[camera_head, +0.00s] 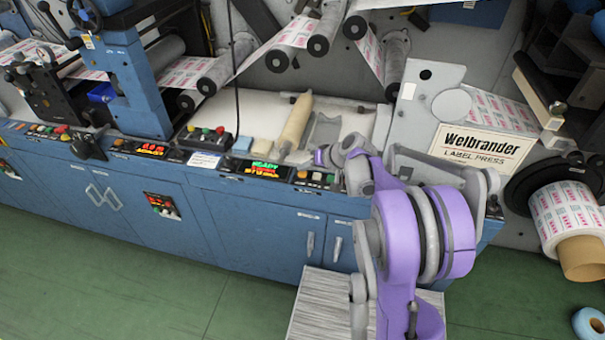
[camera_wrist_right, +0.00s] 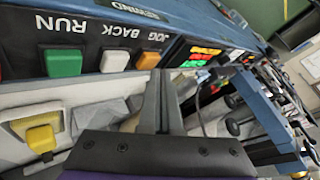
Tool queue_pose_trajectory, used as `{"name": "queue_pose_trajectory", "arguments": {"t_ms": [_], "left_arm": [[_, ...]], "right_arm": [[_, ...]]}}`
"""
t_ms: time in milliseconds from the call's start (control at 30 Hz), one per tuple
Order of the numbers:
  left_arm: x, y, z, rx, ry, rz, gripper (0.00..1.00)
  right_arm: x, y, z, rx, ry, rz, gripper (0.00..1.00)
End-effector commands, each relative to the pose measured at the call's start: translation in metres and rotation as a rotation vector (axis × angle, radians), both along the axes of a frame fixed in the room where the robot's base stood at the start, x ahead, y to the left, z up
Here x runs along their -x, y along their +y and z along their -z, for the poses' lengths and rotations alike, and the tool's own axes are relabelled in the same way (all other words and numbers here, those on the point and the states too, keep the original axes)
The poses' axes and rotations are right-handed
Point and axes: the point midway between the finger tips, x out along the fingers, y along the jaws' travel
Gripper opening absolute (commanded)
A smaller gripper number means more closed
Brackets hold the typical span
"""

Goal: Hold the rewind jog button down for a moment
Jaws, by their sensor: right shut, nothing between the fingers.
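The jog button is an orange square button (camera_wrist_right: 146,60) beside the upside-down label JOG, at the right end of a button row in the right wrist view. In the head view the button (camera_head: 302,175) is small, on the front panel beside the lit display. My right gripper (camera_wrist_right: 158,80) is shut and empty. Its fingertips show just below and beside the orange button; I cannot tell whether they touch it. In the head view my right gripper (camera_head: 322,158) is over the panel's back edge, partly hidden by my own wrist. My left gripper is not in view.
Next to the jog button are a white BACK button (camera_wrist_right: 114,62) and a green RUN button (camera_wrist_right: 63,63). A lit display (camera_head: 265,168) sits left of them. A pale tray (camera_head: 345,120) with a tan roll (camera_head: 296,122) lies behind. Green floor (camera_head: 200,300) is open in front.

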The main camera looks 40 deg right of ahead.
Motion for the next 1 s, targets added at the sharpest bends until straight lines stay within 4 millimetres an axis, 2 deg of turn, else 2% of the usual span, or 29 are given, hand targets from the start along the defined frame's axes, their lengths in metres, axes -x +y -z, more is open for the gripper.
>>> {"name": "queue_pose_trajectory", "arguments": {"t_ms": [1000], "left_arm": [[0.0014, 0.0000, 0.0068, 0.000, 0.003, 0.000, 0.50]], "right_arm": [[-0.0001, 0.0001, 0.0091, 0.000, 0.000, 0.000, 0.00]]}}
